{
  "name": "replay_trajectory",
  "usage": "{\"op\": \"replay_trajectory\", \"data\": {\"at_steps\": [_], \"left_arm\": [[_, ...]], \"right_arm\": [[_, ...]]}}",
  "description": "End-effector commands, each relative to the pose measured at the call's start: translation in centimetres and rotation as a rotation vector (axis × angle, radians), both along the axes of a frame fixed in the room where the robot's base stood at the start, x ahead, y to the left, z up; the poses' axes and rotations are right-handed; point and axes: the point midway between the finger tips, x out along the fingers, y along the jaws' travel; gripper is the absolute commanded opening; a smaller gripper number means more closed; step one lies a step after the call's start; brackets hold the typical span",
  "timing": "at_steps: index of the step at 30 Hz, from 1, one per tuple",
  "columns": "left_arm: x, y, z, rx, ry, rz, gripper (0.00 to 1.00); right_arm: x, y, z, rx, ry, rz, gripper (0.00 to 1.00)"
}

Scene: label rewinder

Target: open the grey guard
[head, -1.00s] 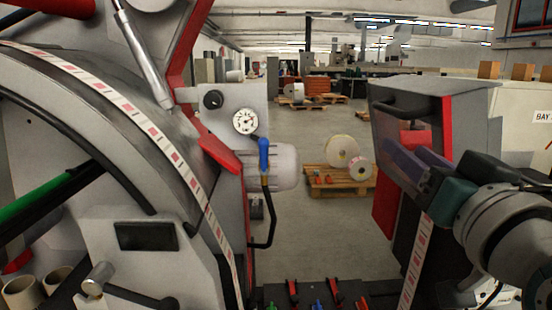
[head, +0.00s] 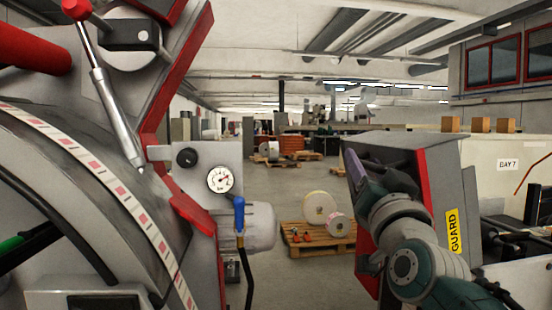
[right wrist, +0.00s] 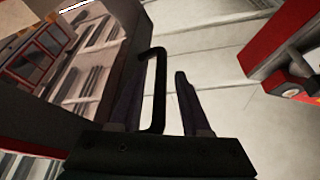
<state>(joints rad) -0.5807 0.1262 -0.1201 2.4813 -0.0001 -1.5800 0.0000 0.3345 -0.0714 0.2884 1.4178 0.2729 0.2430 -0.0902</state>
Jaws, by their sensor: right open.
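The grey guard (head: 405,142), with a red edge and a yellow GUARD label (head: 452,231), stands right of centre in the head view. My right gripper (head: 358,170) is at its upper left side, in front of the red edge. In the right wrist view the black bent handle (right wrist: 157,90) runs between the two fingers of the right gripper (right wrist: 158,100). The fingers are open, with a clear gap between the handle and the right finger. I cannot tell whether the left finger touches the handle. In the head view my right arm covers part of the guard. My left gripper is not in view.
The rewinder's large curved body (head: 60,190) with its label strip fills the left side, with a pressure gauge (head: 221,180) and a blue-handled valve (head: 239,215). A pallet (head: 318,239) with rolls stands behind on the floor.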

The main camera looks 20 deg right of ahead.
Motion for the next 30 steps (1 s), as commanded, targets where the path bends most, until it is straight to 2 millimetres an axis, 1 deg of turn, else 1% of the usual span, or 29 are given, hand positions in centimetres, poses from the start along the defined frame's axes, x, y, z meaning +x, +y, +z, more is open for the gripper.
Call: {"op": "replay_trajectory", "data": {"at_steps": [9,21,22,30], "left_arm": [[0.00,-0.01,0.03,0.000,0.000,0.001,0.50],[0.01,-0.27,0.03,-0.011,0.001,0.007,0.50],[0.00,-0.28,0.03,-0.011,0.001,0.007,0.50],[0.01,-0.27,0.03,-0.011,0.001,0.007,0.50]], "right_arm": [[0.23,-0.13,0.10,0.000,-0.001,0.000,0.47],[0.22,-0.10,0.07,0.000,0.000,0.000,0.02],[0.22,-0.10,0.07,0.000,0.000,0.000,0.00],[0.21,-0.10,0.07,0.000,0.000,0.000,0.00]]}}
